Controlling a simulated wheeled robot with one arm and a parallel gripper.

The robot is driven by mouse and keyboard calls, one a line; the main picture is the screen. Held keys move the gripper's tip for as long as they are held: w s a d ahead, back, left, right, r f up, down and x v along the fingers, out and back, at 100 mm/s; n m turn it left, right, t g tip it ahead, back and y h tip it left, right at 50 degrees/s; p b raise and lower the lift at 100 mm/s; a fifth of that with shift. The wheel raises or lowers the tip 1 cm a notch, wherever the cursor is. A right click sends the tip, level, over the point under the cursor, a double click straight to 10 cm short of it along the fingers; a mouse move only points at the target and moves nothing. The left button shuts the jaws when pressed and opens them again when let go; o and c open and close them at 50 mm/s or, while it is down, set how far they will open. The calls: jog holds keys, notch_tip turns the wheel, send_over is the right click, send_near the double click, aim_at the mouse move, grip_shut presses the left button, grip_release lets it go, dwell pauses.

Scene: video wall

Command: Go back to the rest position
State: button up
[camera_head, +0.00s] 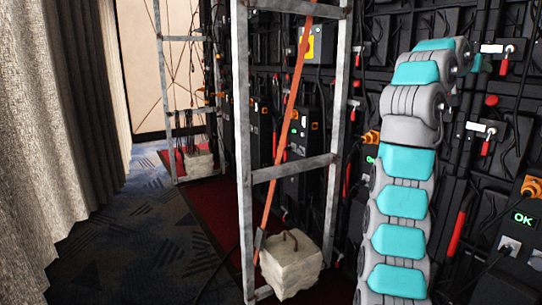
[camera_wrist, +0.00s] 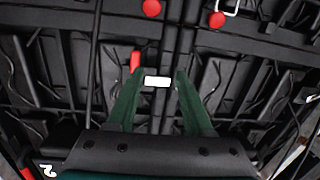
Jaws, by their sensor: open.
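My gripper (camera_wrist: 157,80) shows in the wrist view with its two dark green fingers apart and nothing between them. I cannot tell from this view how far the fingertips are from the wall. In the head view my grey and teal arm stands at the right, raised in front of the wall panels (camera_head: 385,30). The gripper itself is hidden in the head view.
A metal ladder-like frame (camera_head: 243,130) stands left of my arm, with an orange strap (camera_head: 285,125) and a pale weight block (camera_head: 291,268) at its foot. A second frame (camera_head: 162,90) stands farther back. A grey curtain (camera_head: 50,120) hangs left.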

jog(key=w+a+f+n+y, duration=0.5)
jog(key=w+a+f+y, duration=0.15)
jog(key=a, duration=0.25)
jog(key=s+a+f+n+g+y, duration=0.2)
jog(key=s+a+f+n+y, duration=0.35)
jog(key=a+f, duration=0.8)
jog(key=s+a+f+g, duration=0.3)
jog(key=s+f, duration=0.6)
jog(key=s, duration=0.6)
jog(key=s+a+f+g+y+p, duration=0.1)
jog(key=s+a+f+g, duration=0.2)
jog(key=s+a+f, duration=0.5)
jog(key=s+a+f+g+y, duration=0.1)
jog(key=s+a+f, duration=0.5)
jog(key=s, duration=1.7)
notch_tip(320, 180, down, 5)
jog(key=shift+a+r+g+p, duration=0.15)
jog(key=shift+g+p, duration=0.2)
jog(key=shift+g, duration=0.55)
jog(key=shift+w+n, duration=0.1)
jog(key=shift+n, duration=0.15)
